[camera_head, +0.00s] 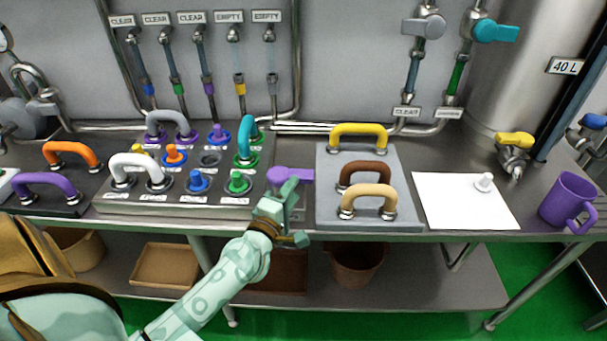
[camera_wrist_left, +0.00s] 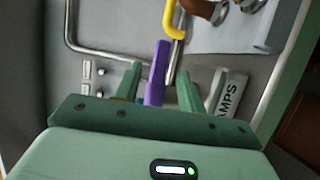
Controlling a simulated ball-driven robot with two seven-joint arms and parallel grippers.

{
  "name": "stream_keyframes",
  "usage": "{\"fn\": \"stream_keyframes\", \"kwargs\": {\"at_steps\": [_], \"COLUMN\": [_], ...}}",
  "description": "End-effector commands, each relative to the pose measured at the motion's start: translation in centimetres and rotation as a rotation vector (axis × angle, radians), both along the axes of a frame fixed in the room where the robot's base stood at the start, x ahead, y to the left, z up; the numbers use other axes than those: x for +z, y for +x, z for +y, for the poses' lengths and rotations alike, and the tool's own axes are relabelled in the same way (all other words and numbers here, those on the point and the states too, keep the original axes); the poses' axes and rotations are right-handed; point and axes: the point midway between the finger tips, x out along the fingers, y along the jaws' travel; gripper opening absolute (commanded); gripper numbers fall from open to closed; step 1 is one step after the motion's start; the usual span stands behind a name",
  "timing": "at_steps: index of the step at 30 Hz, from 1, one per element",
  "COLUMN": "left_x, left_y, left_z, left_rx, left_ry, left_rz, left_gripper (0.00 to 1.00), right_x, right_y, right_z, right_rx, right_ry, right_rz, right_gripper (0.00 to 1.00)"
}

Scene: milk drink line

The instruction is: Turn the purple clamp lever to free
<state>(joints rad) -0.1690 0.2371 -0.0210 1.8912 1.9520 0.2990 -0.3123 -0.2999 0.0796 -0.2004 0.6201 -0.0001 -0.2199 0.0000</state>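The purple clamp lever (camera_head: 297,174) is at the right end of the metal fixture panel in the head view. Its arm points right and its round hub is at the left. My left gripper (camera_head: 292,192) is at the lever from the front and partly covers it. In the left wrist view the purple lever (camera_wrist_left: 156,72) stands between the two green fingers of my left gripper (camera_wrist_left: 158,80). The fingers are apart, with small gaps beside the lever, so it looks open around it. The lever's pivot is hard to make out there. My right gripper is not in view.
The fixture panel (camera_head: 120,208) carries coloured knobs and handles left of the lever. A grey plate (camera_head: 325,205) with yellow, brown and tan handles stands close on the right. Further right are a white mat (camera_head: 450,205) and a purple mug (camera_head: 568,200). A lower shelf (camera_head: 430,285) holds bins.

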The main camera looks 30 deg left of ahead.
Motion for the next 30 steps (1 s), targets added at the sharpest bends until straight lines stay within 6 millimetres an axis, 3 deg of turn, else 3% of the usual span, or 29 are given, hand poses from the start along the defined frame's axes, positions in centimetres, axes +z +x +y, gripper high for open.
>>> {"fn": "stream_keyframes", "kwargs": {"at_steps": [3, 9, 21, 25, 26, 30], "left_x": [-0.1, -0.1, -0.1, -0.1, -0.1, -0.1], "left_y": [2.8, 5.7, 6.5, 6.5, 6.5, 6.5], "left_z": [0.5, 0.9, 1.0, 1.0, 1.0, 1.0], "left_rx": [0.0, -0.001, -0.001, -0.001, -0.001, 0.0], "left_ry": [0.001, 0.003, 0.003, 0.002, 0.002, 0.002], "left_rz": [-0.001, 0.0, 0.001, 0.001, 0.001, 0.001], "left_gripper": [0.4, 0.4, 0.4, 0.04, 0.0, 0.0], "right_x": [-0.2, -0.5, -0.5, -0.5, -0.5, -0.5], "right_y": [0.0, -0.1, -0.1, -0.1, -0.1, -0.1], "right_z": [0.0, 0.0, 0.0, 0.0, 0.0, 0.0], "right_rx": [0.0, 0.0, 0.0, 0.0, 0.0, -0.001], "right_ry": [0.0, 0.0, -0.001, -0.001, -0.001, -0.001], "right_rz": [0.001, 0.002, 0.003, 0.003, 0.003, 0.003], "right_gripper": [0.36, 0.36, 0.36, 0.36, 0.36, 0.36]}}
